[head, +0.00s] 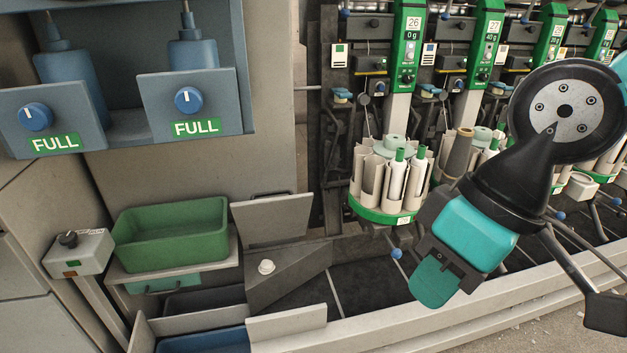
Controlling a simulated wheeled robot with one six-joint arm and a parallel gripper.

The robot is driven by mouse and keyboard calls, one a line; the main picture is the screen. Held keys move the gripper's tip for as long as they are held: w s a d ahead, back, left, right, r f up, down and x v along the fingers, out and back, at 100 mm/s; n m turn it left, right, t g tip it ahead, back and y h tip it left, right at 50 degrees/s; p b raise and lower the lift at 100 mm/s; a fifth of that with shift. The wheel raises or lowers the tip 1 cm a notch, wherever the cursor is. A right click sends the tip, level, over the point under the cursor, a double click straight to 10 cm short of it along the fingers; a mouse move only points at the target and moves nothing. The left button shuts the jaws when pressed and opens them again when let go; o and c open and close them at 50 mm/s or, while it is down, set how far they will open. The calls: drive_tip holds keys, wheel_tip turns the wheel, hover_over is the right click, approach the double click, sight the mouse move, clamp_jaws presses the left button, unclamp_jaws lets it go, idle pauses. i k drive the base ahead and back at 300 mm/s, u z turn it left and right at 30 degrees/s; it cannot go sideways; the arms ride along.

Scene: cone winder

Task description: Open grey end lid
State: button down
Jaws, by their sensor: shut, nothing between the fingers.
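A flat grey panel (270,222) stands raised at the end of the machine, right of the green bin, with a small dark handle at its top edge. In front of it is a darker grey sloped cover (289,275) with a round white knob (265,267) on top. I cannot tell for certain which of these is the grey end lid. My gripper (436,282) is teal and black and points down to the left. It is shut and empty, well to the right of both grey pieces and touching neither.
A green bin (172,235) sits on a shelf at left, beside a small control box (77,254). A blue bin (205,341) is below. A round cone magazine (386,210) stands close to my gripper. A pale rail (420,325) runs along the front.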

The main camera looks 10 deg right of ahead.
sight(265, 219)
drive_tip(key=u, duration=0.1)
drive_tip(key=i, duration=1)
drive_tip(key=u, duration=0.5)
